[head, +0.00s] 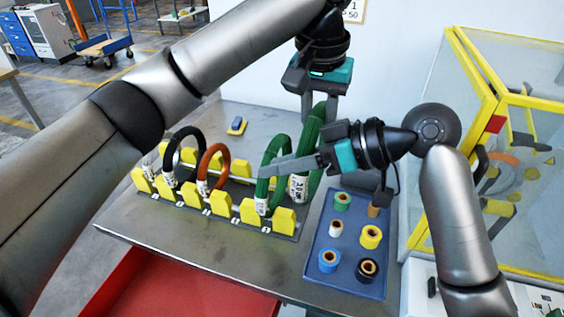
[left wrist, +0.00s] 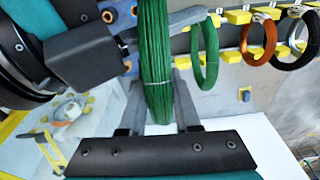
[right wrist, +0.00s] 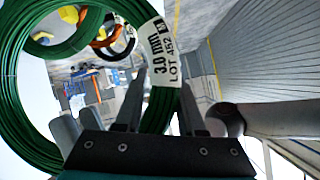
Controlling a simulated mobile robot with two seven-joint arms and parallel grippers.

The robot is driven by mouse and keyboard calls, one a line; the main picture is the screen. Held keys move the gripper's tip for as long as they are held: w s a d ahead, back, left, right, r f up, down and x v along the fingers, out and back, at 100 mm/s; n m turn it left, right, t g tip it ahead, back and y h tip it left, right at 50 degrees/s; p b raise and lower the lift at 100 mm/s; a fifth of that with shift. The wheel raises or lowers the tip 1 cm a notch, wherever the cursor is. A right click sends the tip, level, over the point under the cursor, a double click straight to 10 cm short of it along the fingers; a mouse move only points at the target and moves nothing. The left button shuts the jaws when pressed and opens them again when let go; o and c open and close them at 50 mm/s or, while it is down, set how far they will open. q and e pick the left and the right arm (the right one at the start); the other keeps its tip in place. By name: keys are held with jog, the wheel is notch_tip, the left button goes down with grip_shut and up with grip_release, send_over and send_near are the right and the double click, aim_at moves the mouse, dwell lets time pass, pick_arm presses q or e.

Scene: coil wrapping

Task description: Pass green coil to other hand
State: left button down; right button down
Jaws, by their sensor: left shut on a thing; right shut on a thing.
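A large green coil (head: 317,147) with a white label hangs between my two grippers, in front of the wall. My left gripper (head: 318,100) points down and is shut on its upper part. My right gripper (head: 300,164) comes in from the right and is shut on it lower down, near the label. The left wrist view shows the coil (left wrist: 156,55) running between the left fingers. The right wrist view shows the label, reading 3.0 mm (right wrist: 160,53), beside the right fingers. A second green coil (head: 263,178) stands in the yellow-block rack behind the right fingers, partly covered.
The rack (head: 219,204) also holds an orange coil (head: 203,163), a black coil (head: 169,158) and a whitish coil (head: 150,160). A blue tray (head: 318,262) with several tape rolls lies to the right. A yellow-framed enclosure (head: 497,100) stands at the right. The table front is clear.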

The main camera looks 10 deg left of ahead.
pick_arm(q)
jog(key=shift+w, duration=0.1)
dwell(0.7)
jog(key=c, duration=0.5)
grip_release()
jog(key=shift+c, duration=0.2)
jog(key=shift+r, duration=0.15)
